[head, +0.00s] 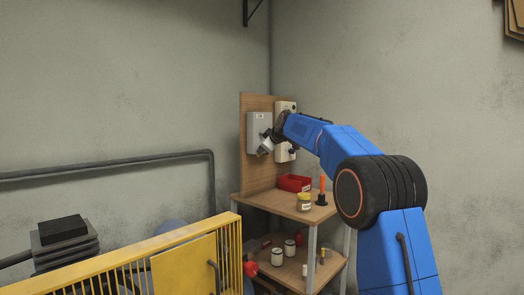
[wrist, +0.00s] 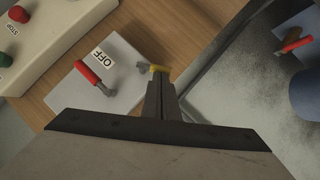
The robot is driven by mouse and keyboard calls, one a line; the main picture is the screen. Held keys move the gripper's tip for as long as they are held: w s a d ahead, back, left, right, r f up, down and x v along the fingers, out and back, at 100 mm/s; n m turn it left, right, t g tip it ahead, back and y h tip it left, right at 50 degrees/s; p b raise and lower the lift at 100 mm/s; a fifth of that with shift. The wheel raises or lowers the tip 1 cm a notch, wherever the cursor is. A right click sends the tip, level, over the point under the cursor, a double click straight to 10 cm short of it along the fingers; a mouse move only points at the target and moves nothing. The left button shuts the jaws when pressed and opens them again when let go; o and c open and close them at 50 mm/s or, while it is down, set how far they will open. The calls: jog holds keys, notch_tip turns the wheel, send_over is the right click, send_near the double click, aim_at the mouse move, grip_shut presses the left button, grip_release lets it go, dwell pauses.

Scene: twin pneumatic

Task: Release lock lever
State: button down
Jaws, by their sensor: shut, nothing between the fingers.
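A grey switch box (wrist: 122,62) with an OFF label is on the wooden board; it also shows in the head view (head: 254,122). A red-handled lever (wrist: 89,73) lies aslant on its face. A small lever with a yellow end (wrist: 158,68) sits at the box's edge, right of the label; which of the two is the lock lever is not marked. My gripper (wrist: 160,80) is shut and empty, its fingertips right at the yellow end. Whether they touch it I cannot tell. In the head view my gripper (head: 265,148) is in front of the box's lower right part.
A pale button box (wrist: 50,40) with a red button (wrist: 18,14) and a green button (wrist: 6,60) is beside the switch box. Below, a wooden shelf (head: 275,203) bears a red bin (head: 294,183), a jar (head: 304,202) and an orange-handled tool (head: 322,187). A yellow railing (head: 150,262) stands in front.

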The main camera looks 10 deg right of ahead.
jog(key=shift+f, duration=0.2)
jog(key=f+n+t+h, duration=0.1)
jog(key=n, duration=0.1)
jog(key=f+n+t, duration=0.1)
jog(key=n+t, duration=0.1)
jog(key=f+n+t+h, duration=0.1)
jog(key=f+n+t, duration=0.1)
jog(key=shift+w+d+n+h, duration=0.3)
jog(key=shift+d, duration=0.1)
dwell(0.3)
jog(key=shift+w+d+f, duration=0.1)
jog(key=shift+d+f, duration=0.05)
dwell(0.8)
